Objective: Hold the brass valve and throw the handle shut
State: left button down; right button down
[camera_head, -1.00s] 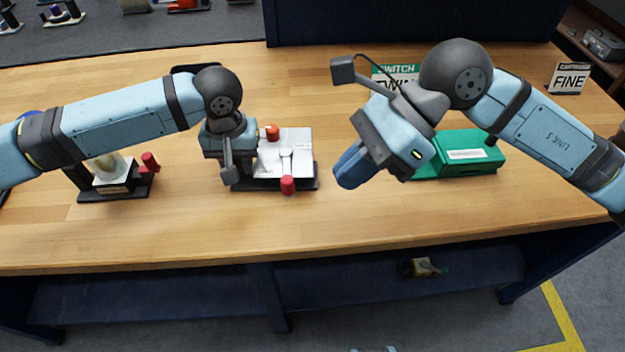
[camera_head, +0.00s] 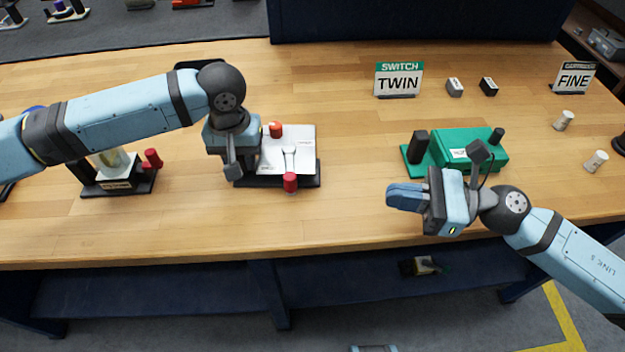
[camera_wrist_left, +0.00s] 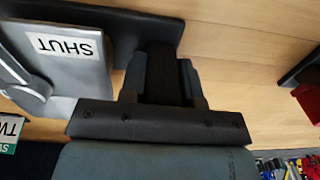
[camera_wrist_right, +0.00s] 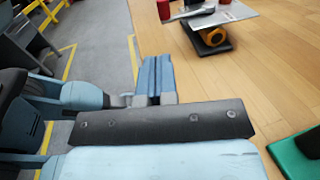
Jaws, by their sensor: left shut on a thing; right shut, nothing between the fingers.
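The valve unit (camera_head: 303,138) stands on a black base left of the middle of the table. It has a pale plate with a grey lever handle (camera_head: 290,157) and a red knob (camera_head: 290,183) at the plate's near edge. An orange-red knob (camera_head: 276,130) is at the far edge. A brass-coloured round part (camera_wrist_right: 213,38) shows under the plate in the right wrist view. A SHUT label (camera_wrist_left: 68,46) is on the plate. My left gripper (camera_wrist_left: 163,75) is shut on a black upright part beside the plate. My right gripper (camera_head: 392,197) is shut and empty, right of the unit.
A green unit (camera_head: 470,148) with black posts stands beyond my right gripper. Another unit (camera_head: 118,185) with a red knob is at the left. A SWITCH TWIN sign (camera_head: 399,78) and small blocks stand behind. The table between the valve unit and my right gripper is clear.

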aim_at(294, 184)
pick_arm(q)
jog(key=shift+a+f, duration=0.1)
jog(key=shift+f, duration=0.05)
pick_arm(e)
jog(key=shift+w+a+f, duration=0.15)
jog(key=shift+a, duration=0.05)
jog(key=x, duration=1.3)
jog(key=shift+w+a, duration=0.1)
jog(key=shift+a, duration=1)
pick_arm(q)
jog(key=shift+s, duration=0.1)
jog(key=shift+d, duration=0.25)
jog(key=shift+s, duration=0.1)
jog(key=shift+w+a, duration=0.2)
pick_arm(e)
jog(key=v, duration=0.4)
jog(key=s+v, duration=0.1)
jog(key=v, duration=0.9)
jog(key=shift+s, duration=0.3)
